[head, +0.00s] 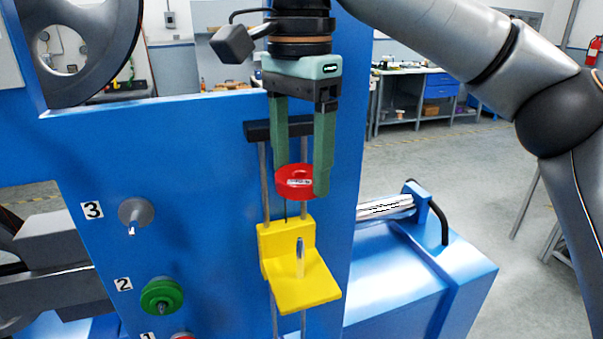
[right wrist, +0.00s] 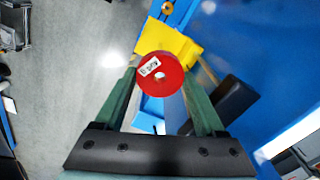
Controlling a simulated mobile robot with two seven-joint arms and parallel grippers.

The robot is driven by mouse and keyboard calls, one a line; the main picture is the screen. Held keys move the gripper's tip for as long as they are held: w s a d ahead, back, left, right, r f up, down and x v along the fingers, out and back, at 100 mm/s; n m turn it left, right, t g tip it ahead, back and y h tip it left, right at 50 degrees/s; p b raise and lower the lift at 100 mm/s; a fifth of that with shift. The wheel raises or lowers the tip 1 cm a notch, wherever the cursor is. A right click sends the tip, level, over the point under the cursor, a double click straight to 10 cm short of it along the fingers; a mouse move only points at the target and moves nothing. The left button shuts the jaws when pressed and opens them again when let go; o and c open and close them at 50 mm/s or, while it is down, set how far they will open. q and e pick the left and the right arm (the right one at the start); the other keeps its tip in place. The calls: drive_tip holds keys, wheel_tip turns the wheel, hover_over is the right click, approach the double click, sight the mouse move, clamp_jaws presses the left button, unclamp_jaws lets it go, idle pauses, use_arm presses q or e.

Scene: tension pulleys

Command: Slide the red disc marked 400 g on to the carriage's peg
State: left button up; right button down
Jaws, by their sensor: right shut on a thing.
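The red disc (head: 287,191) is held between the fingertips of my right gripper (head: 299,186), which is shut on it. The disc has a centre hole and a small white label too small to read surely. It also shows in the right wrist view (right wrist: 155,88). The yellow carriage (head: 312,286) sits on two vertical rods, with a short upright metal peg (head: 300,258) on its ledge. In the head view the disc is above the peg, with a gap between them. In the right wrist view the carriage (right wrist: 178,47) is partly hidden by the disc. My left gripper is not in view.
A blue panel (head: 210,180) stands behind the carriage. It bears a grey pulley (head: 136,212) by label 3 and a green one (head: 162,296) by label 2. A dark crossbar (head: 262,131) tops the rods. A silver cylinder (head: 385,207) lies to the right.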

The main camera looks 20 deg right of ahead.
sight(300, 238)
drive_tip(key=shift+f, duration=3.45)
drive_tip(key=shift+f, duration=0.3)
drive_tip(key=shift+f, duration=1.35)
drive_tip(key=shift+f, duration=0.1)
drive_tip(key=shift+f, duration=1.4)
drive_tip(key=shift+f, duration=0.2)
drive_tip(key=shift+f, duration=0.8)
drive_tip(key=shift+f, duration=0.1)
unclamp_jaws()
